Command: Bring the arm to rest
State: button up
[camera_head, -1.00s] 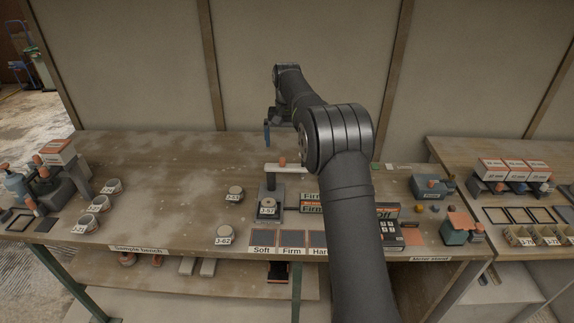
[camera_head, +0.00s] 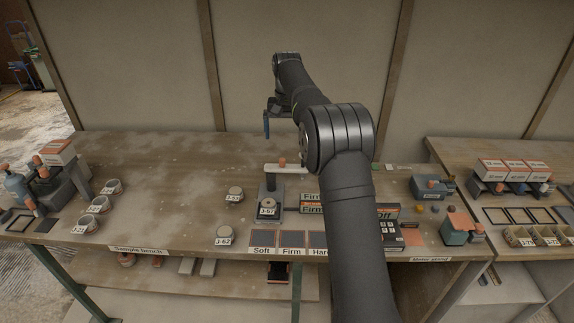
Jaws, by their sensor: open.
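My arm (camera_head: 345,200) rises from the lower right and bends at a dark elbow joint in the middle of the view. Its far part reaches up and away to the wrist (camera_head: 285,62). My gripper (camera_head: 267,124) hangs below the wrist, with a blue finger pointing down. It is open and holds nothing that I can see. It is clear above the bench (camera_head: 170,185), near the back wall. My forearm hides part of the gripper, and my arm hides part of the bench.
A tester stand with a pot labelled J-57 (camera_head: 268,208) is below my gripper. Pots J-62 (camera_head: 223,236) and another (camera_head: 235,194) stand left of it. Soft and Firm pads (camera_head: 277,240) lie in front. The bench's back left is clear.

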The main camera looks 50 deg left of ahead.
notch_tip(320, 180, up, 7)
jog(key=shift+f, duration=0.15)
dwell(0.6)
jog(key=s+d+f, duration=0.4)
jog(key=s+f, duration=0.6)
jog(key=s, duration=0.2)
notch_tip(320, 180, down, 9)
jog(key=shift+d+f, duration=0.1)
jog(key=shift+f, duration=0.05)
dwell(0.5)
notch_tip(320, 180, up, 10)
dwell(0.5)
